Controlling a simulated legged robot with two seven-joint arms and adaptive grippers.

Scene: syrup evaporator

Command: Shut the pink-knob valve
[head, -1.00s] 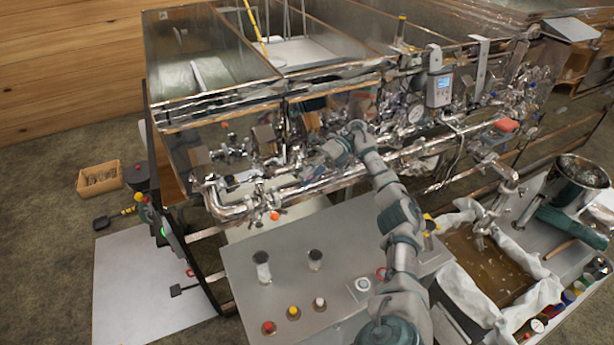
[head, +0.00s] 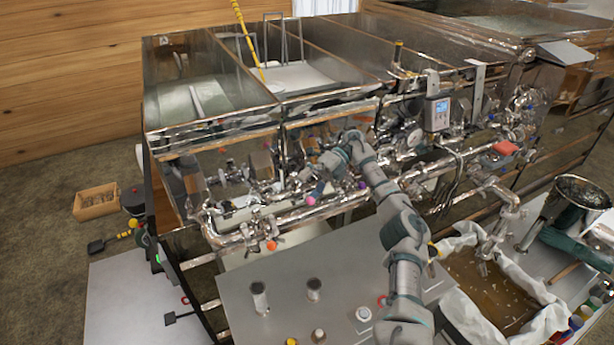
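A pink knob (head: 311,200) shows on the valve pipework along the front of the evaporator, left of the middle in the head view. My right arm comes in from the lower right. Its gripper (head: 317,186) is at the pipework, just above the pink knob and very close to it. I cannot tell whether it touches the knob. The fingers are small and blend with the shiny pipes, so I cannot tell if they are open or shut. The valve body and its handle angle are not clear. My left gripper is not in view.
A purple knob (head: 361,184) sits just right of the pink one, and an orange knob (head: 272,245) hangs at the lower left pipe. The evaporator pan (head: 205,85) stands behind. A grey bench (head: 285,275) and a lined tub of brown liquid (head: 490,285) lie in front.

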